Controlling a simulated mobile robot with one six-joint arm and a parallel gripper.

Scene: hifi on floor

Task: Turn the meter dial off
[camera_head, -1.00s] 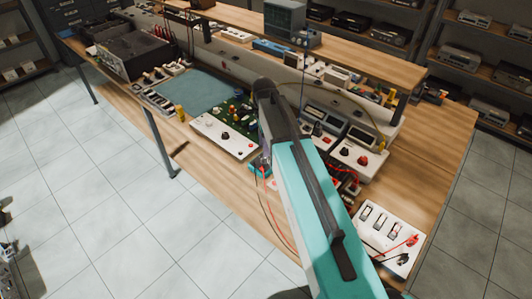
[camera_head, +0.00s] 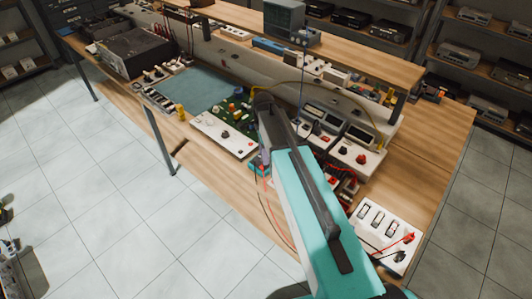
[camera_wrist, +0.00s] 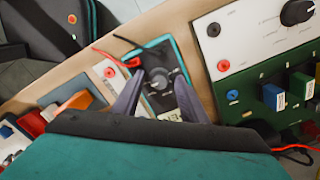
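The meter (camera_wrist: 157,51) is dark with a teal edge and has a round grey dial (camera_wrist: 159,78) on its face. In the head view, a small teal part of the meter (camera_head: 258,167) shows beside my arm at the bench's front edge; the rest is hidden. In the wrist view, my gripper (camera_wrist: 160,79) is open, with one dark finger on each side of the dial. I cannot tell whether the fingertips touch it. The setting the dial points to is too small to read.
A white panel with a black knob (camera_wrist: 297,12) and a green circuit board (camera_wrist: 248,83) lie right of the meter in the wrist view. Red leads (camera_wrist: 115,56) run close to the left finger. In the head view, twin display units (camera_head: 340,128) stand behind my arm.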

